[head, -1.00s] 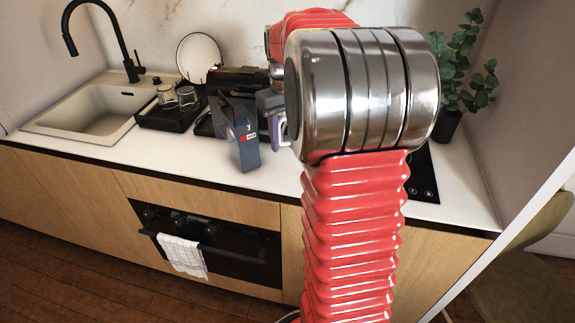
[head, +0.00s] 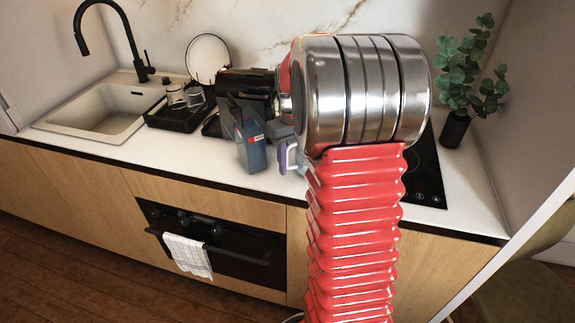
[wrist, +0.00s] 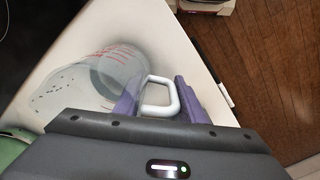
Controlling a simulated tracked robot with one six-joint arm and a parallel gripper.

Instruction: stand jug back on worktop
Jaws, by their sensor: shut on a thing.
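The jug (wrist: 100,75) is clear, with red measuring marks and a white handle (wrist: 158,94), in the wrist view. My gripper (wrist: 160,100) has purple fingers on either side of the handle and is shut on it. The pale worktop (wrist: 62,48) lies under and around the jug; I cannot tell whether the jug touches it. In the head view my gripper (head: 284,158) is low over the worktop (head: 200,165), beside the dark carton. My arm hides most of the jug there.
A dark blue-grey carton (head: 252,150) stands just left of my gripper. Behind it are a black appliance (head: 245,85) and a black tray with glasses (head: 180,118). The sink (head: 100,110) is at left. A black hob (head: 425,175) and potted plant (head: 455,130) are at right.

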